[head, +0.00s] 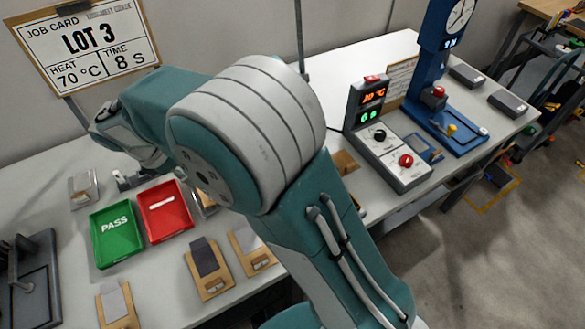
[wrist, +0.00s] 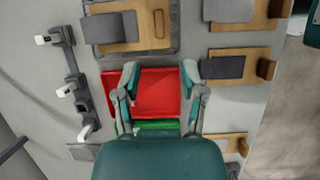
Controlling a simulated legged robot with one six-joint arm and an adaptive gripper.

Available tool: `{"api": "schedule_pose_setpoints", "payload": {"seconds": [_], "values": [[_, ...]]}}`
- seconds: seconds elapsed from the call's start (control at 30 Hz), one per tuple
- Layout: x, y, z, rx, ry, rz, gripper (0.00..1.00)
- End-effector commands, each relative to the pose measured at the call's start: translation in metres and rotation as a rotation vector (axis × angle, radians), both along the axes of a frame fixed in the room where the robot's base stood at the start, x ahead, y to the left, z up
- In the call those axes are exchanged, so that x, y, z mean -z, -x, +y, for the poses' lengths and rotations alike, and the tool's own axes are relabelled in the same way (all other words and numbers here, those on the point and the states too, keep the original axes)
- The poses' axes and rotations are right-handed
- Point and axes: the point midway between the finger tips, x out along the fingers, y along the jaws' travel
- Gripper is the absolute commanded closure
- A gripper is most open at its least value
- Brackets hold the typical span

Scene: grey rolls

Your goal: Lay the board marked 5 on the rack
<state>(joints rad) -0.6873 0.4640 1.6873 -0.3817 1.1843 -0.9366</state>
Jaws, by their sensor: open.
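Several wooden boards with grey pads lie on the bench. In the wrist view a board (wrist: 145,28) lies on a grey plate at the top, and others (wrist: 262,69) are at right. No number 5 is legible. I cannot tell which thing is the rack; a grey bar with white-tipped prongs (wrist: 72,75) stands at left. My gripper (wrist: 160,76) is open and empty above the red tray.
A red tray (head: 178,222) and a green PASS tray (head: 103,245) sit side by side on the bench. A control box (head: 394,165) and a blue press with a dial (head: 425,75) stand at the right. A dark stand (head: 40,290) is at front left. My arm hides part of the bench.

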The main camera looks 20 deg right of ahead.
Motion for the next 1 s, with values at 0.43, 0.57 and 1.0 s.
{"api": "schedule_pose_setpoints", "payload": {"seconds": [0.43, 0.57, 1.0], "values": [[-0.087, 0.030, -0.112, 0.532, -0.248, -0.199, 0.47], [-0.105, 0.049, -0.143, 0.704, -0.324, -0.261, 0.47], [-0.137, 0.130, -0.225, 1.277, -0.589, -0.473, 0.47]]}}
